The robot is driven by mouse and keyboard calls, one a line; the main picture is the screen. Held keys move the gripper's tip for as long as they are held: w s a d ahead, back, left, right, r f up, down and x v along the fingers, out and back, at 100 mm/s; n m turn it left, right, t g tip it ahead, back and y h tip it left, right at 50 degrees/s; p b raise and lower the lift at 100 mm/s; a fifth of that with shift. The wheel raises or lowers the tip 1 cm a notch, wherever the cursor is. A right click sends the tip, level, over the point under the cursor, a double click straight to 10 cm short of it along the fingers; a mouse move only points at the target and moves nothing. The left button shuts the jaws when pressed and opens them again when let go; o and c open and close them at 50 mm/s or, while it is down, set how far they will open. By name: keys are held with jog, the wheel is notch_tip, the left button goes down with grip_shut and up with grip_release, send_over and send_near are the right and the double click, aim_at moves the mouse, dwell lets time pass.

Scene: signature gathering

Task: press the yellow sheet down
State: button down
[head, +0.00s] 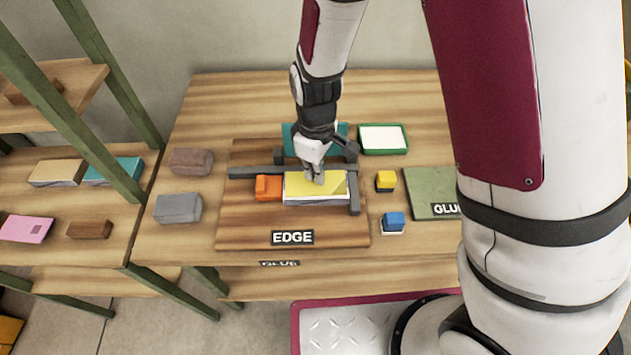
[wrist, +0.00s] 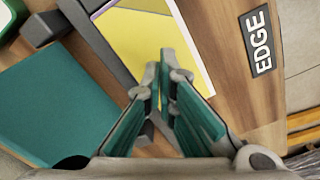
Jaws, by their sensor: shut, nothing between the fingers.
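The yellow sheet (head: 325,185) lies on top of a white stack (head: 316,201) on the wooden board marked EDGE. In the wrist view the yellow sheet (wrist: 132,42) shows with white and purple margins beneath it. My gripper (head: 316,178) is over the sheet, pointing down, with its fingers shut and empty. In the wrist view the fingertips (wrist: 160,68) overlap the sheet near its edge. I cannot tell whether they touch it. Dark grey bars (head: 354,193) frame the stack at the back and right. An orange block (head: 268,188) sits at its left.
A teal book (head: 290,140) lies behind the bars, with a green-rimmed tray (head: 383,138) to its right. Yellow (head: 385,181) and blue (head: 394,221) blocks stand right of the board. Grey (head: 178,208) and brown (head: 191,161) blocks are at left. A green GLUE mat (head: 430,190) lies at right.

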jog(key=shift+f+b, duration=0.3)
jog(key=shift+f, duration=0.55)
dwell(0.9)
notch_tip(320, 180, up, 8)
jog(key=p, duration=0.3)
dwell(0.7)
jog(key=shift+r, duration=0.1)
dwell(0.4)
